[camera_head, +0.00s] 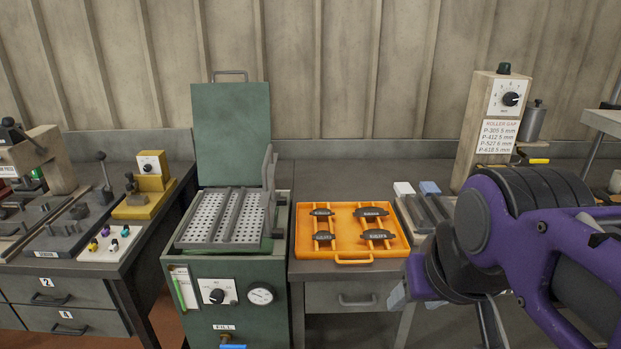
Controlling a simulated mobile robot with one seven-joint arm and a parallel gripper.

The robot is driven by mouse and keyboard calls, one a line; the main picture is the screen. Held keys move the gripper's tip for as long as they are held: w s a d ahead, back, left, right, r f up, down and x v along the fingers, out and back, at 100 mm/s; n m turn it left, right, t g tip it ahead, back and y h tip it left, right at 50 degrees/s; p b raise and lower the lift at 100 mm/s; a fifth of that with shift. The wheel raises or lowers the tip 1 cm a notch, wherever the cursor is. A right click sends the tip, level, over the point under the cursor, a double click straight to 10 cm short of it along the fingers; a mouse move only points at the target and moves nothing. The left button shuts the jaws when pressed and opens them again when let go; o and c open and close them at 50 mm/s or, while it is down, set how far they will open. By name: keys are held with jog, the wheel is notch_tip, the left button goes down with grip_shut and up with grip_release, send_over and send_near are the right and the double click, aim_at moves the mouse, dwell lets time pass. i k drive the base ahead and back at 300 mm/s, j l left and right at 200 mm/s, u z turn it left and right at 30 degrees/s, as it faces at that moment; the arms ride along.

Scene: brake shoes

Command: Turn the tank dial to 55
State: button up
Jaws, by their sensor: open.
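The green tank (277,290) stands left of centre with its lid raised. The tank dial (217,296) is a black knob on a white plate on its front face; its scale is too small to read. A round gauge (261,295) sits right of the dial, and a thermometer-like strip (181,290) sits left of it. My gripper (416,297) is at the lower right, in front of the bench, well to the right of the dial and apart from it. It is open and I see nothing in it; my purple arm hides part of it.
A perforated rack (214,221) lies on the tank top. An orange tray (352,251) with several dark brake shoes is on the bench right of the tank. A blue part (232,346) sticks out below the FILL label. The space before the tank front looks clear.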

aim_at(216, 296)
jog(key=z, duration=0.2)
jog(key=u, duration=1.2)
jog(key=k+j, duration=0.25)
jog(key=i+j+u, duration=0.45)
jog(key=i+u, duration=0.15)
jog(key=i+l, duration=0.1)
jog(key=l, duration=0.5)
jog(key=u, duration=0.05)
